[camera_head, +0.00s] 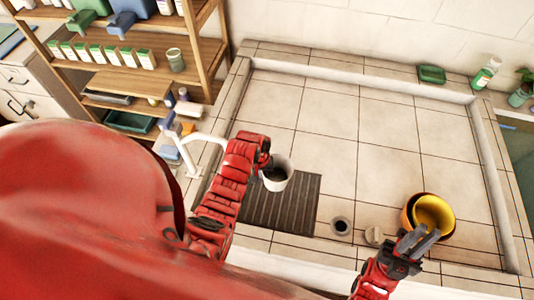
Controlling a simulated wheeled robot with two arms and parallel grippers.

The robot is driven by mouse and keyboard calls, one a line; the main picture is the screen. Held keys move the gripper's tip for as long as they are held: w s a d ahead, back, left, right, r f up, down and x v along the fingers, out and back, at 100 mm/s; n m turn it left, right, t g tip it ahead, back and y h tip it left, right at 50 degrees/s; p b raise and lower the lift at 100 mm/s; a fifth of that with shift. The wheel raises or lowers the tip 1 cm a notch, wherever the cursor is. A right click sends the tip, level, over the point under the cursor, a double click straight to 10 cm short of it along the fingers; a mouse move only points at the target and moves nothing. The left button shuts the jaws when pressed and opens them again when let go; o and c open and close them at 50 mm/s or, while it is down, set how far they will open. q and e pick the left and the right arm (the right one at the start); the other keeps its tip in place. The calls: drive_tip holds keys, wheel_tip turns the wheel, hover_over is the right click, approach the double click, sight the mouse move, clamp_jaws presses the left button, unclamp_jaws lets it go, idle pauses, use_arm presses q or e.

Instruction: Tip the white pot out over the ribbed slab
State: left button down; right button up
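The white pot (284,180) is at the far end of the dark ribbed slab (290,212), overlapping its edge in the picture. Its mouth faces up towards the head camera, with dark contents or shadow inside. My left gripper (267,163) is at the pot's left rim and appears shut on it, though its fingertips are partly hidden. The pot seems close above the slab, but I cannot tell the gap.
The yellow bowl sits in or against an orange bowl (408,212). A drain hole (341,226) lies right of the slab. A white tap (190,150) stands to the left. A green soap dish (432,74) and a bottle (485,74) stand at the back. The tiled basin's middle is clear.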

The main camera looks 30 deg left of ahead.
use_arm(q)
drive_tip(key=t+y+b, duration=0.1)
drive_tip(key=y+b, duration=0.3)
drive_tip(key=r+t+y+b, duration=0.1)
drive_tip(key=y+b, duration=0.4)
drive_tip(key=r+t+y+b, duration=0.1)
drive_tip(key=y+b, duration=0.3)
drive_tip(key=y, duration=0.1)
drive_tip(key=shift+a+m+b, duration=0.1)
drive_tip(key=shift+m+b, duration=0.2)
drive_tip(key=shift+b, duration=0.05)
drive_tip(key=shift+s+d+f+t+y+b, duration=0.1)
drive_tip(key=shift+d+f+t+y+b, duration=0.05)
drive_tip(key=shift+d+t+y+b, duration=0.55)
drive_tip(key=shift+s+d+r+y, duration=0.1)
drive_tip(key=shift+d+r+y, duration=0.3)
drive_tip(key=shift+y, duration=0.3)
drive_tip(key=shift+s+d+r+y+b, duration=0.15)
drive_tip(key=shift+s+d+y+b, duration=0.05)
drive_tip(key=shift+d+y+b, duration=0.55)
drive_tip(key=shift+d+r+t+y+b, duration=0.3)
drive_tip(key=shift+t+y, duration=0.1)
drive_tip(key=shift+y, duration=0.25)
